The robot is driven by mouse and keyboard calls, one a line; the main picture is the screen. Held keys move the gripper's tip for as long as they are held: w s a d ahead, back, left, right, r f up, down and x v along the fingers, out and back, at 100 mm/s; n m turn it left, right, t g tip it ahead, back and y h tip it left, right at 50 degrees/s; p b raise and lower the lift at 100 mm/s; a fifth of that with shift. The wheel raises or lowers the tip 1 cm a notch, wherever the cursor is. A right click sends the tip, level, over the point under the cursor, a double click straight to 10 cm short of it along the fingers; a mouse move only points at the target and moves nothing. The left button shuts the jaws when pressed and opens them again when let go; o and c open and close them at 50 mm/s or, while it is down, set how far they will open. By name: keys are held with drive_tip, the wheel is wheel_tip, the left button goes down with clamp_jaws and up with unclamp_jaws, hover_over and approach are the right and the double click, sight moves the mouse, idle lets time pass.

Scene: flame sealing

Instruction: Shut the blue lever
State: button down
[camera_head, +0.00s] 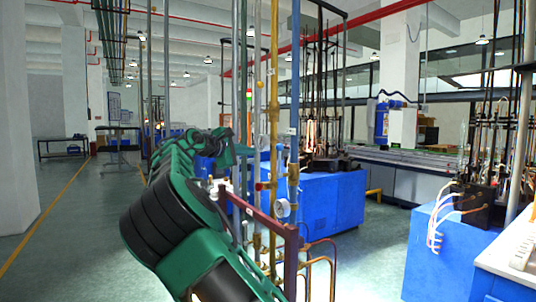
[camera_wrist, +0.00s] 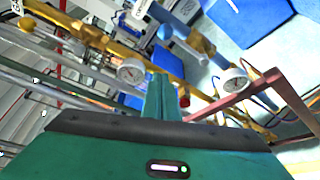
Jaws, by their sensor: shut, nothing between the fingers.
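My gripper (camera_head: 244,152) is green and reaches toward the pipes from the left. In the wrist view, its fingers (camera_wrist: 160,98) are together and hold nothing. Contact with the pipes cannot be made out.
A yellow pipe (camera_head: 274,90) with a red handle (camera_head: 262,186) stands beside the blue one. A dark red frame (camera_head: 262,217) crosses in front of the lower pipes. Blue cabinets (camera_head: 330,200) stand behind and to the right. Open floor (camera_head: 85,230) lies at left.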

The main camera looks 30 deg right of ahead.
drive_tip(key=x, duration=1)
drive_tip(key=shift+s+d+r, duration=0.1)
drive_tip(key=shift+s+r, duration=0.2)
drive_tip(key=shift+s, duration=0.3)
drive_tip(key=shift+s+d+r, duration=0.1)
drive_tip(key=shift+s+r, duration=0.15)
drive_tip(key=shift+s, duration=0.35)
drive_tip(key=shift+s+r, duration=0.3)
drive_tip(key=shift+s, duration=0.3)
drive_tip(key=shift+s+a, duration=0.1)
drive_tip(key=shift+s+m, duration=0.2)
drive_tip(key=shift+m, duration=0.1)
